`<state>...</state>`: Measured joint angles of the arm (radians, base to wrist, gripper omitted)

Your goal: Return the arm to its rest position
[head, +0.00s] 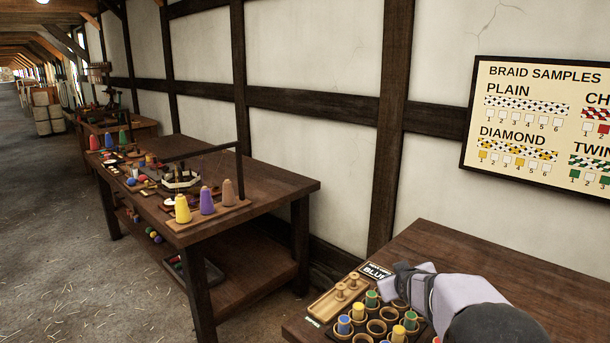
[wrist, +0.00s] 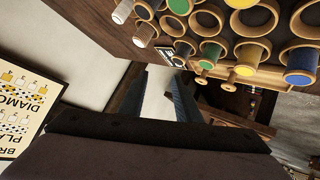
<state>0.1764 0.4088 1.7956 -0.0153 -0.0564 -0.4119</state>
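My arm (head: 462,298) reaches in from the lower right in the head view. My gripper (head: 398,282) is above the near table, beside the rack of bobbins. In the wrist view the two fingers of my gripper (wrist: 160,75) stand apart, with pale wall showing between them. Nothing is held between them.
The near table (head: 430,245) holds a rack of round cups with blue, green and yellow bobbins (head: 344,324), a wooden peg tray (head: 325,306) and a small sign (head: 376,271). A sample board (head: 540,125) hangs on the wall. Another table (head: 285,185) holds spools (head: 207,202).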

